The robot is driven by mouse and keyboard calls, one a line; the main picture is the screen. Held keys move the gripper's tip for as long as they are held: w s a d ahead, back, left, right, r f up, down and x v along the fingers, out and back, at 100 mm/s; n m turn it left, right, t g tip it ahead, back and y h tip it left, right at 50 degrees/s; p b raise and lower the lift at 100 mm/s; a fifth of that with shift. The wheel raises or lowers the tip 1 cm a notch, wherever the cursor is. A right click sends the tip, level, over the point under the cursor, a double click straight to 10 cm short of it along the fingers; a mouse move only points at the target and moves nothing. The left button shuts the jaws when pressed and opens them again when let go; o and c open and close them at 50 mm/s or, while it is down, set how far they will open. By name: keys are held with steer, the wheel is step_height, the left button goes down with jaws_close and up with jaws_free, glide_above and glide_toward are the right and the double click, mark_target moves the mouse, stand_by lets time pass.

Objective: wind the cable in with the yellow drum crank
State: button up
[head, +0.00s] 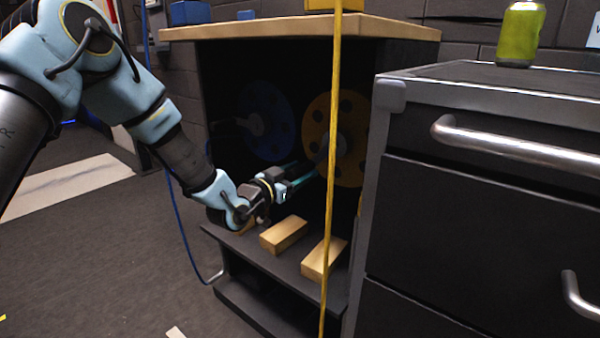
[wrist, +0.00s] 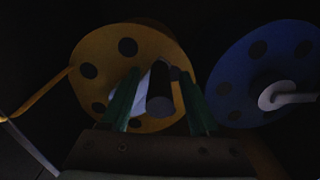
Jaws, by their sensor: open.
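The yellow drum (head: 353,165) stands upright inside the dark cabinet, right of the blue drum (head: 262,110). In the wrist view the yellow drum (wrist: 88,50) is at left and the blue drum (wrist: 235,65) at right. My gripper (head: 309,175) reaches into the cabinet in front of the yellow drum. In the wrist view its green fingers (wrist: 160,76) are open on both sides of the yellow drum's crank, whose dark grip (wrist: 160,103) shows between them. I cannot tell whether the fingers touch it. The yellow cable (head: 332,110) hangs in front of the cabinet and covers part of the drum.
A blue cable (head: 179,225) hangs at the cabinet's left. A grey drawer unit (head: 480,200) with a green can (head: 521,35) on top stands close at right. The floor at left is mostly clear.

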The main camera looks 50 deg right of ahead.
jaws_close()
stand_by(0.4)
stand_by(0.9)
